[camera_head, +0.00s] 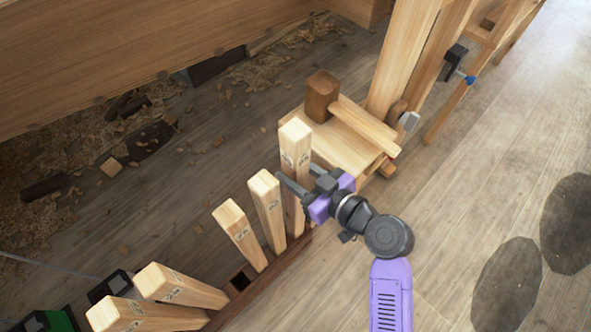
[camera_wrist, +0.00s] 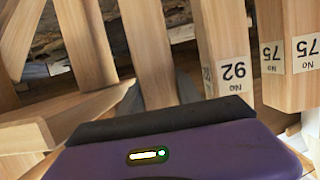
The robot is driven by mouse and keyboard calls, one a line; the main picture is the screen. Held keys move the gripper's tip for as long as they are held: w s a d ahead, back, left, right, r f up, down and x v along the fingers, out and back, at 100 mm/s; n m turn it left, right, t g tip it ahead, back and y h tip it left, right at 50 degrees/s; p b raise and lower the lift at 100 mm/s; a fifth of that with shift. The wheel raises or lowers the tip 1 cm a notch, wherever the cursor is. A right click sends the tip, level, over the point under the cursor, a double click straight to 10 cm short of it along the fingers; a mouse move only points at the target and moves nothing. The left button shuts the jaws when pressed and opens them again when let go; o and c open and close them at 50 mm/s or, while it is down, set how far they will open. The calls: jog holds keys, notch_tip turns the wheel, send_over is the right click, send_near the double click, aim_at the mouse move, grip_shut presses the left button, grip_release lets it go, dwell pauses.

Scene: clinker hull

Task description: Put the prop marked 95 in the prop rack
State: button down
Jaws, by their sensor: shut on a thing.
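The prop rack (camera_head: 270,277) is a long dark wooden strip on the floor, with an open square slot near its middle. My gripper (camera_head: 294,179) is shut on the tall pale wooden prop (camera_head: 295,145) at the rack's far end. This prop stands nearly upright and its lower end meets the rack; I cannot tell whether it sits in a slot. Its label is too small to read. In the wrist view the held post (camera_wrist: 148,45) seems to show no label. To its right, a prop (camera_wrist: 222,40) has an inverted label resembling 92, and another (camera_wrist: 287,75) resembling 75.
Two more props (camera_head: 268,205) (camera_head: 238,232) lean in the rack, close by my gripper. Two others (camera_head: 180,287) (camera_head: 145,316) tilt at the near left. A low bench (camera_head: 345,148) with a mallet (camera_head: 322,95) stands behind.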

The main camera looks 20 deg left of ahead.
notch_tip(320, 180, down, 8)
jog(key=b, duration=0.7)
jog(key=shift+r, duration=0.25)
jog(key=shift+f+b, duration=0.55)
jog(key=shift+b, duration=0.15)
dwell(0.7)
jog(key=c, duration=0.7)
grip_release()
jog(key=shift+c, duration=0.2)
jog(key=p+v, duration=0.2)
jog(key=v, duration=0.5)
jog(key=shift+d, duration=0.4)
jog(key=shift+r, duration=0.1)
